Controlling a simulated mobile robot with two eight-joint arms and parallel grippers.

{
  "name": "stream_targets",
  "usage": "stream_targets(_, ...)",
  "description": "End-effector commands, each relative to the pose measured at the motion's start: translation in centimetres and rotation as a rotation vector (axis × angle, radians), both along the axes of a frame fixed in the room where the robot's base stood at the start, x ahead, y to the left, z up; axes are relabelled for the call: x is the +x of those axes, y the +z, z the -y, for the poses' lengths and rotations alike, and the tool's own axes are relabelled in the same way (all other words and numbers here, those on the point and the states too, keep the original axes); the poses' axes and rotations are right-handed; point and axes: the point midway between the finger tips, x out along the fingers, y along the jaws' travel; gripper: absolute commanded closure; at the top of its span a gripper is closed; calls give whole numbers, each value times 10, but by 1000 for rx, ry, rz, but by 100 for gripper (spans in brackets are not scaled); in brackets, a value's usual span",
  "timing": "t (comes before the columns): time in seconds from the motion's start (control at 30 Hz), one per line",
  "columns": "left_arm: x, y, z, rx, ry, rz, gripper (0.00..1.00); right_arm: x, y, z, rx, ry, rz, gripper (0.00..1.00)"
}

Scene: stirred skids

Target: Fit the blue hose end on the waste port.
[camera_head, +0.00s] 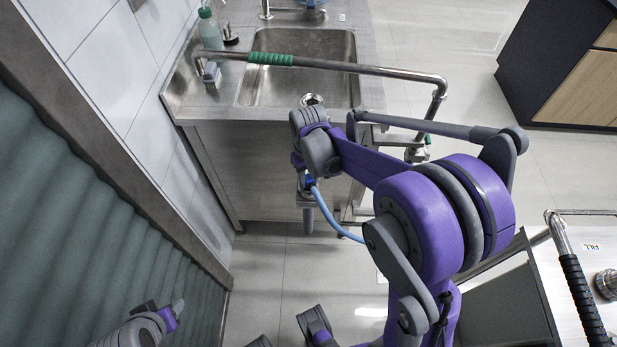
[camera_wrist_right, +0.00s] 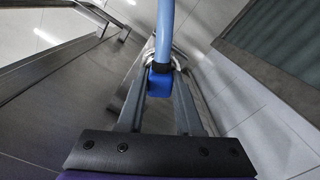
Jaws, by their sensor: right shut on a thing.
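The blue hose end (camera_head: 309,182) is at my right gripper (camera_head: 306,194) in the head view, in front of the sink cabinet. In the right wrist view the hose end (camera_wrist_right: 160,82) sits between the two grey fingers of my right gripper (camera_wrist_right: 158,88), which is shut on it. Its light blue hose (camera_head: 331,219) curves down and right under my arm. A shiny steel ring (camera_wrist_right: 176,63) shows just behind the hose end; I cannot tell whether it is the waste port or whether they touch. My left gripper (camera_head: 170,314) is partly visible at lower left, its jaws unclear.
A steel sink (camera_head: 285,95) stands beyond, crossed by a pipe rail (camera_head: 355,68) with a green band. A green bottle (camera_head: 209,29) stands at its left. A ribbed dark panel (camera_head: 80,215) bounds the left. A "FILL" unit (camera_head: 560,275) stands at right.

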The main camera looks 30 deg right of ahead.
Motion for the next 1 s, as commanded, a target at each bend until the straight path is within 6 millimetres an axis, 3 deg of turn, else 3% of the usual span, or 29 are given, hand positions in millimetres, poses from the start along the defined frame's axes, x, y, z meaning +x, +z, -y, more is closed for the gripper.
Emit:
stream_targets(0.37,0,-1,0,0,0,0,50,0,-1,0,0,0,0,100)
stream_targets(0.4,0,-1,0,0,0,0,50,0,-1,0,0,0,0,60)
stream_targets(0.57,0,-1,0,0,0,0,50,0,-1,0,0,0,0,32)
stream_targets(0.77,0,-1,0,0,0,0,50,0,-1,0,0,0,0,31)
stream_targets(0.9,0,-1,0,0,0,0,50,0,-1,0,0,0,0,11)
stream_targets(1.0,0,-1,0,0,0,0,50,0,-1,0,0,0,0,11)
